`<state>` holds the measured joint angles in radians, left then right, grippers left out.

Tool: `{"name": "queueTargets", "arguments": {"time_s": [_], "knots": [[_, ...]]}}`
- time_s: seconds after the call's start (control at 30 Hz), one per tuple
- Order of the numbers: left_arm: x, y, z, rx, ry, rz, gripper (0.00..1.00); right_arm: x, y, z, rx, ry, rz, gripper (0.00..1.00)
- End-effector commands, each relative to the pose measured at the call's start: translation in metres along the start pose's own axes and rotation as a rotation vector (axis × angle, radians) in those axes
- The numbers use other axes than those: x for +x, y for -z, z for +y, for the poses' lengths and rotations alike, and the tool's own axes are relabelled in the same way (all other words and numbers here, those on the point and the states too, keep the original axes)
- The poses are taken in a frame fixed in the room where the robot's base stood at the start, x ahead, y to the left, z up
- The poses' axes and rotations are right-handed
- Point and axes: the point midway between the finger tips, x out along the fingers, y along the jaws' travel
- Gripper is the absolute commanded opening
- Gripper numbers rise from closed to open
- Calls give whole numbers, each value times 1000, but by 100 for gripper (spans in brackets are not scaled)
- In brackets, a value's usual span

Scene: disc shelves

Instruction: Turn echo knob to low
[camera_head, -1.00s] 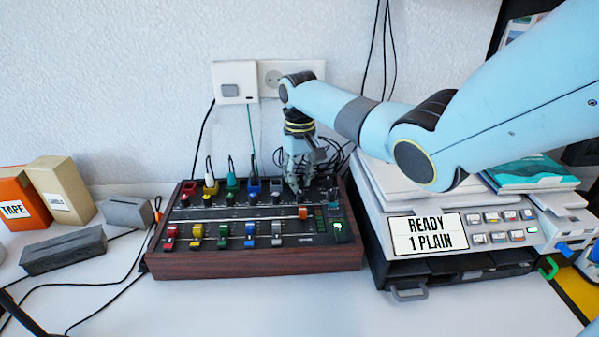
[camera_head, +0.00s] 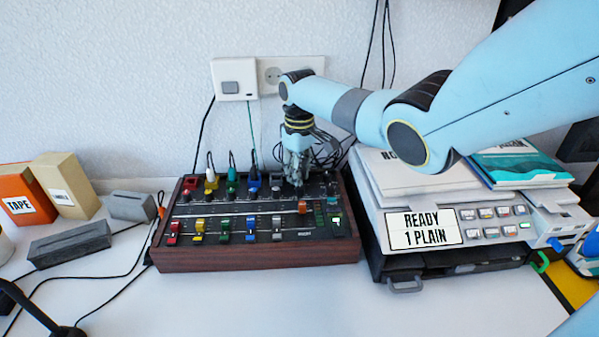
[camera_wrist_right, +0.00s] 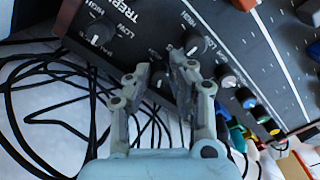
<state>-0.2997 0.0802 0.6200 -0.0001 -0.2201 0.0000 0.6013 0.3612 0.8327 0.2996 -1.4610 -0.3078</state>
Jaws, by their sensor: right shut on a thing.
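The dark mixer panel (camera_head: 270,225) with wooden sides stands on the white table in the head view. My right gripper (camera_head: 298,182) reaches down onto its back right part. In the right wrist view my right gripper (camera_wrist_right: 161,72) is shut on a small dark knob (camera_wrist_right: 160,82) near the panel's back edge. The fingers hide most of this knob, its pointer and its label, so I cannot read its setting. Two other dark knobs show beside it: one at the upper left (camera_wrist_right: 99,35) with LOW and HIGH marks, one at the right (camera_wrist_right: 194,44). My left gripper is not in view.
A grey machine (camera_head: 460,222) reading READY 1 PLAIN stands close to the mixer's right. Several cables (camera_wrist_right: 70,100) lie behind the panel. Coloured sliders (camera_head: 250,229) line its front. Orange and tan boxes (camera_head: 65,185) stand at the left.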

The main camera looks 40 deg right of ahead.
Motion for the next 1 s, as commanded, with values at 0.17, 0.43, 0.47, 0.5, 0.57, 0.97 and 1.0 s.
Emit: {"name": "queueTargets", "arguments": {"time_s": [0.17, 0.43, 0.47, 0.5, 0.57, 0.97, 1.0], "knots": [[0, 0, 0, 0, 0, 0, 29, -1, 2, 0, 0, -1, 5, 0], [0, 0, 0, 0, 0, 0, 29, -1, 1, 0, 1, -1, 3, 29], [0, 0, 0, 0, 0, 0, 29, -1, 1, 0, 1, -1, 3, 29], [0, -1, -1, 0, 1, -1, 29, -1, 1, 1, 3, -1, 3, 29], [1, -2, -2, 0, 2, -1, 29, 0, 1, 1, 11, -2, 3, 29], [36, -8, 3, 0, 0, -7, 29, 6, 0, 0, 443, -3, 3, 29], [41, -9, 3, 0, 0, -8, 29, 7, 0, 0, 503, -2, 2, 29]]}}
